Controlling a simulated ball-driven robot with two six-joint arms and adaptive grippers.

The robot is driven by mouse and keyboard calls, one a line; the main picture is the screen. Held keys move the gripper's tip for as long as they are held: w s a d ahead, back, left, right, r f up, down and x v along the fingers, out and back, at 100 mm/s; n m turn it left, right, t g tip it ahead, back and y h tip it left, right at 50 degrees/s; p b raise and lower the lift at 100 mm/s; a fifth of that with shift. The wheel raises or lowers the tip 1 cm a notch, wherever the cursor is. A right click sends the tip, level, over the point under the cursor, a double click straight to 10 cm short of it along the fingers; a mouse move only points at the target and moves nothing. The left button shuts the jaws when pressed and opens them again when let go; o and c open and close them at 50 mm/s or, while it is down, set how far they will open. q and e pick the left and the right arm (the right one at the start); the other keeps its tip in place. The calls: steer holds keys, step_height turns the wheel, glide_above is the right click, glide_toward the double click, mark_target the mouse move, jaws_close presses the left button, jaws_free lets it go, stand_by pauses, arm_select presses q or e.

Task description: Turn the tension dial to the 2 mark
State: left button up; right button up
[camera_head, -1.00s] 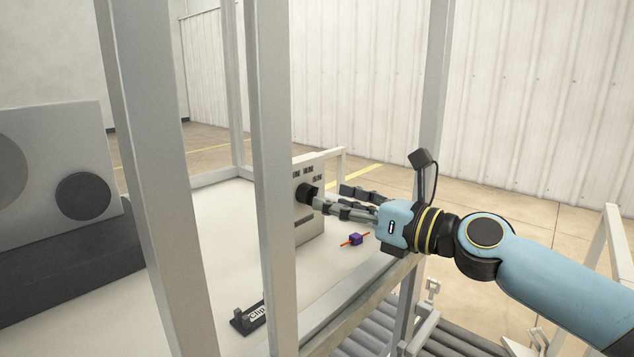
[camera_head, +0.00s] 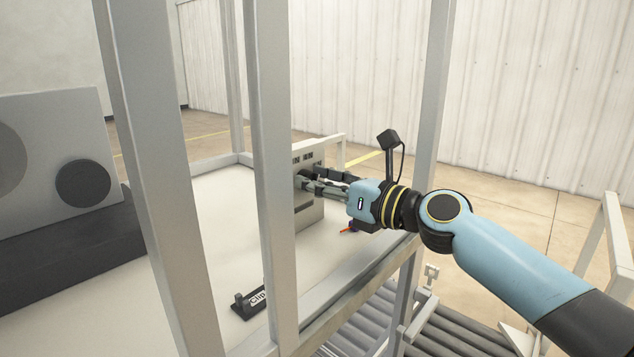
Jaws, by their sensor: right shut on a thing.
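The tension dial (camera_head: 304,177) is a dark round knob on the front of a beige panel box (camera_head: 309,217), partly behind a grey post. Small dark marks show on the panel above it; I cannot read them or the dial's setting. My right gripper (camera_head: 309,179) reaches in from the right, with its fingers at the dial and shut on it. The fingers hide most of the knob. My left gripper is not in view.
Grey frame posts (camera_head: 270,150) stand close in front of the panel. A small clip holder (camera_head: 249,304) sits on the white table (camera_head: 217,262). An orange-tipped item (camera_head: 347,231) lies under my right gripper. A grey machine with round discs (camera_head: 50,150) stands at left.

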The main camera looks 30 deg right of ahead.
steer(key=shift+c, duration=0.8)
steer(key=shift+n, duration=0.3)
steer(key=n, duration=0.2)
steer(key=shift+n+p, duration=0.3)
steer(key=shift+p, duration=0.1)
steer(key=n, duration=0.5)
steer(key=shift+a, duration=0.1)
steer(key=n, duration=0.4)
steer(key=shift+n+h, duration=0.3)
steer(key=shift+h, duration=0.1)
steer(key=shift+s+f+n, duration=0.1)
steer(key=shift+n, duration=2.1)
